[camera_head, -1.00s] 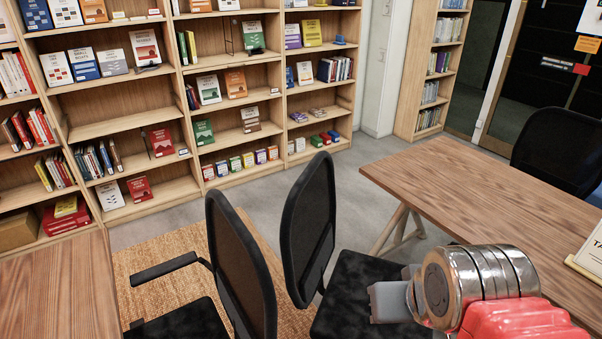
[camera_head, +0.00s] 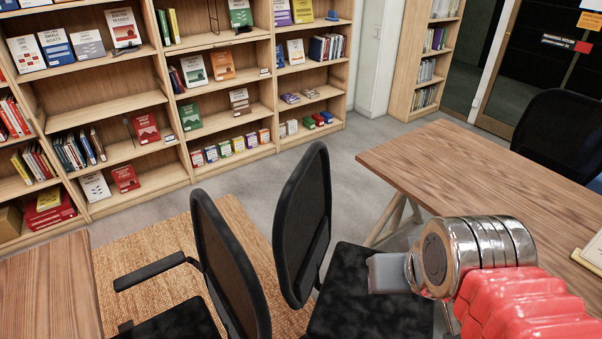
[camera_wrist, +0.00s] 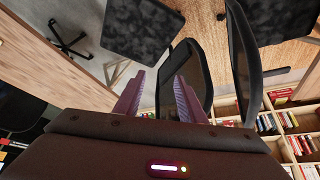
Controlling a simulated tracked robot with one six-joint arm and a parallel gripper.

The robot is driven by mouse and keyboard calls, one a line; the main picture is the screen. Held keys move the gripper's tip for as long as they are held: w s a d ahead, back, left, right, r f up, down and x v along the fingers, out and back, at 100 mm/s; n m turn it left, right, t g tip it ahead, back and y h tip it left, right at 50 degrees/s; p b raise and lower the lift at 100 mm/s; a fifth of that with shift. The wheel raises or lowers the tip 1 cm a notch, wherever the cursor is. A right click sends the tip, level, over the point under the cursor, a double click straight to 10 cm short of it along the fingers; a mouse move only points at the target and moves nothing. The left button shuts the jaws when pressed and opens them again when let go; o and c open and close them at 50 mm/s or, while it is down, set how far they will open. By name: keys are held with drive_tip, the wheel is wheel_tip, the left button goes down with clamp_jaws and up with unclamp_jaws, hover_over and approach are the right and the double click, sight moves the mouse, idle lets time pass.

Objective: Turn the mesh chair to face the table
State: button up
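Two black mesh chairs stand back to back near the middle of the head view. The middle mesh chair (camera_head: 305,225) has its seat (camera_head: 345,300) towards the right table (camera_head: 465,160). The left mesh chair (camera_head: 228,265), with an armrest, has its seat towards the left table (camera_head: 50,285). In the head view my gripper (camera_head: 386,273) is in front of the middle chair's seat, its fingertips not clear. In the wrist view the two purple fingers (camera_wrist: 158,97) are apart. The middle chair's backrest (camera_wrist: 188,72) shows beyond and partly between them; I cannot tell whether they touch.
Another black mesh chair (camera_head: 560,135) stands behind the right table. A framed sign (camera_head: 592,252) is at that table's edge. Bookshelves (camera_head: 150,98) line the back. A woven rug (camera_head: 150,258) lies under the chairs. Grey floor (camera_head: 350,140) is clear before the shelves.

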drive_tip(key=o, duration=0.3)
drive_tip(key=shift+w+r, duration=0.4)
drive_tip(key=shift+w, duration=0.1)
drive_tip(key=w+a+r+m+g+h, duration=0.1)
drive_tip(key=w+a+r, duration=0.25)
drive_tip(key=w, duration=0.55)
drive_tip(key=w+a+r+m, duration=0.15)
drive_tip(key=w+r, duration=0.25)
drive_tip(key=w, duration=0.5)
drive_tip(key=shift+m+g+h, duration=0.4)
drive_tip(key=shift+m+h, duration=0.25)
drive_tip(key=shift+h, duration=0.15)
drive_tip(key=w+a+f, duration=0.1)
drive_tip(key=w+a, duration=0.3)
drive_tip(key=w, duration=0.2)
drive_tip(key=w+a+f, duration=0.2)
drive_tip(key=w+a, duration=0.2)
drive_tip(key=w, duration=0.2)
drive_tip(key=w+a+f, duration=0.2)
drive_tip(key=w+a, duration=0.2)
drive_tip(key=w, duration=0.2)
drive_tip(key=shift+w, duration=0.1)
drive_tip(key=shift+w+a+f, duration=0.2)
drive_tip(key=shift+w+a, duration=0.1)
drive_tip(key=shift+a, duration=0.05)
